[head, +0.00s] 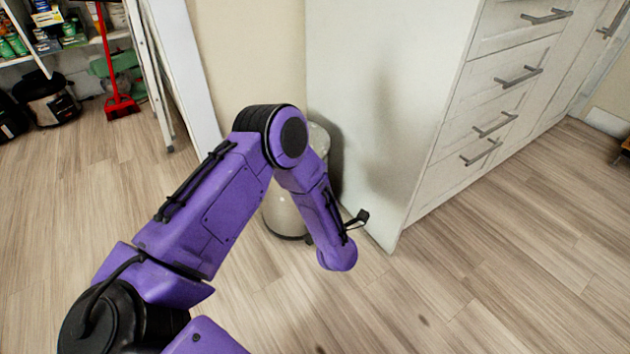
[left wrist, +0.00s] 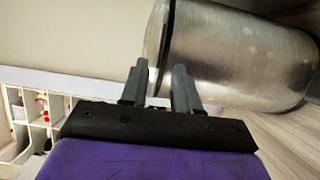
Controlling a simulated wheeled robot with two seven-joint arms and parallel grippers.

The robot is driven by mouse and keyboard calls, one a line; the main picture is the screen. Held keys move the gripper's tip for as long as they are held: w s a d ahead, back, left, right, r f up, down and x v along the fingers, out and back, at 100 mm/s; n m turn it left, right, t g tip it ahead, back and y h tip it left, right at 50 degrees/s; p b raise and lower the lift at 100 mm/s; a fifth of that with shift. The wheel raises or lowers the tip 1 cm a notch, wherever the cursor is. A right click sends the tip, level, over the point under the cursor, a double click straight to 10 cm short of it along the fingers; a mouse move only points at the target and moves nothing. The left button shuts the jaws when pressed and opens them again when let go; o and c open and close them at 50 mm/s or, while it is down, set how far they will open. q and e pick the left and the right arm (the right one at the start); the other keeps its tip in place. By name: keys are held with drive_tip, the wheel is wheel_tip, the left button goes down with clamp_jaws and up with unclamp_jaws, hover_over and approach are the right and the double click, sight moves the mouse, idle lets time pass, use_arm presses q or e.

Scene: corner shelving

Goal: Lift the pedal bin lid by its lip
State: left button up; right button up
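The pedal bin (head: 285,217) stands on the floor against the end panel of the white cabinet, largely hidden behind my left arm. Part of its pale lid (head: 319,138) shows beside my elbow. In the left wrist view the metal bin body (left wrist: 235,50) appears lying sideways, with the lid edge (left wrist: 156,35) at its left end. My left gripper (left wrist: 159,66) is open, its two fingers apart on either side of the lid edge line. I cannot tell whether either finger touches it. My left gripper is hidden in the head view. My right gripper is not in view.
The white cabinet (head: 385,110) with drawers stands right of the bin. A white ladder-like frame (head: 150,70) leans at the left. The floor in front is clear.

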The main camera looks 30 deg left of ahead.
use_arm(q)
drive_tip(key=b+x, duration=0.2)
drive_tip(key=x, duration=0.5)
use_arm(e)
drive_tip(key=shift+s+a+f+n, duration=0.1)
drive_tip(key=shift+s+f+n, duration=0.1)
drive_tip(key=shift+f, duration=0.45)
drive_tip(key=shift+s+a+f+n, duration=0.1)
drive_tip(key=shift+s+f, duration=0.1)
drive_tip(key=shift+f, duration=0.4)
use_arm(q)
drive_tip(key=shift+w+a+f, duration=0.1)
drive_tip(key=shift+w+a, duration=0.05)
clamp_jaws()
